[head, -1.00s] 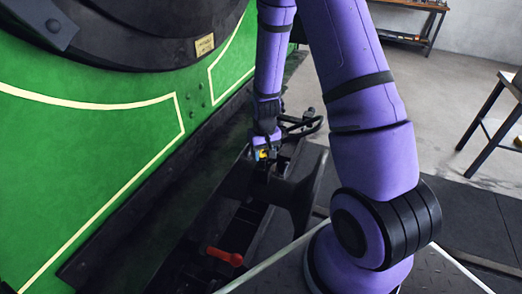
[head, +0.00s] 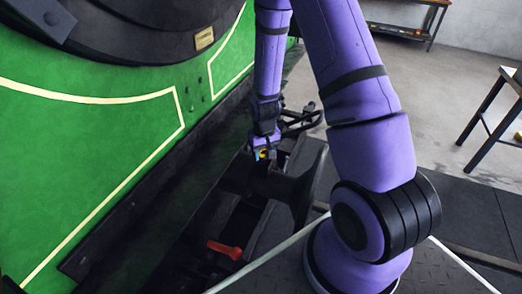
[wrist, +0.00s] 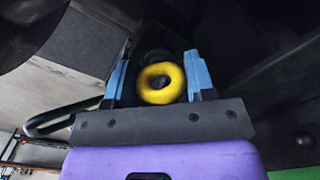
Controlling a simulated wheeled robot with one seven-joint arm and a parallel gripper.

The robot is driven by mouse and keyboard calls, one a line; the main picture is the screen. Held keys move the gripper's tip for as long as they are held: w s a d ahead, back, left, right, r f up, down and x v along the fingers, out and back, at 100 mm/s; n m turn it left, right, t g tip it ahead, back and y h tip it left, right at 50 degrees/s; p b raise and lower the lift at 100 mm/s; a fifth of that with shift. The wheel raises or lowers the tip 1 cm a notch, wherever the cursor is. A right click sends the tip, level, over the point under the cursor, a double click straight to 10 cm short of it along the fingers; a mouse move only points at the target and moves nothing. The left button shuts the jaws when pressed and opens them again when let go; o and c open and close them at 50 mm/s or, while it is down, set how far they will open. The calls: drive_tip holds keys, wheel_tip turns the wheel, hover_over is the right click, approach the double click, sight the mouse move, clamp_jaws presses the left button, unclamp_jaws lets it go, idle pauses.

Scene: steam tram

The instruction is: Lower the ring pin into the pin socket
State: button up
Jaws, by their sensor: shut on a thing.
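The ring pin shows as a yellow ring (wrist: 160,83) in the wrist view, held between the two blue fingers of my gripper (wrist: 158,75). In the head view only a small yellow patch of the ring pin (head: 262,155) shows at the tip of my gripper (head: 262,151). My gripper is shut on the ring pin and points down over the dark coupling hardware beside the green tram. The lower part of the pin is hidden behind the ring and fingers. I cannot make out the pin socket in the dark metal below, nor whether the pin touches it.
The green tram side (head: 90,150) runs along the left. A red handle (head: 225,250) sits low among dark frame parts. A black curved bar (head: 302,120) lies just right of my gripper. A dark table (head: 495,110) stands at the right, with open floor before it.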

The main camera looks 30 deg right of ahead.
drive_tip(key=shift+f, duration=0.55)
drive_tip(key=o, duration=1)
drive_tip(key=shift+o, duration=0.2)
wheel_tip(320, 180, up, 11)
drive_tip(key=shift+f, duration=0.1)
